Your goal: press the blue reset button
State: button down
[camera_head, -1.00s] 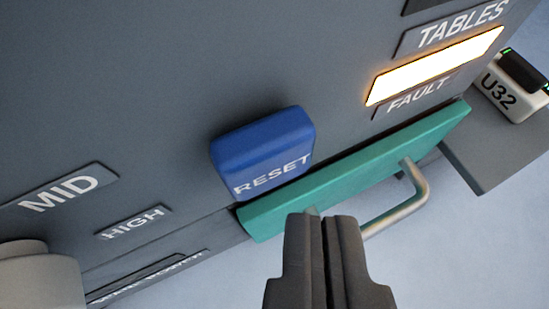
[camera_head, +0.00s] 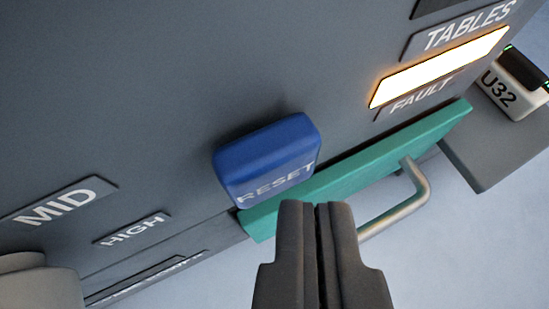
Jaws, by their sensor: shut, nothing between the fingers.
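The blue reset button (camera_head: 265,155) sticks out from the dark grey panel in the middle of the view, with RESET in pale letters along its lower face. My gripper (camera_head: 316,205) is shut and empty. Its fingertips show just below and right of the button's lower right corner, over the teal drawer front. I see a small gap in the picture between the tips and the button; I cannot tell the depth between them.
A teal drawer front (camera_head: 350,175) with a metal handle (camera_head: 405,205) lies below the button. A lit FAULT lamp (camera_head: 440,68) is at upper right. A grey knob (camera_head: 38,285) is at lower left, near the MID label (camera_head: 62,202). A U32 device (camera_head: 510,85) sits on a grey ledge at right.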

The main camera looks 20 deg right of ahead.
jog(key=shift+w, duration=0.4)
dwell(0.7)
jog(key=shift+s, duration=0.1)
jog(key=shift+s+p, duration=0.4)
jog(key=shift+s, duration=0.35)
jog(key=shift+s, duration=0.1)
jog(key=s+p, duration=0.2)
jog(key=s, duration=0.2)
jog(key=shift+s+d+p, duration=0.1)
jog(key=shift+s+p, duration=0.2)
jog(key=shift+s, duration=0.05)
dwell(0.5)
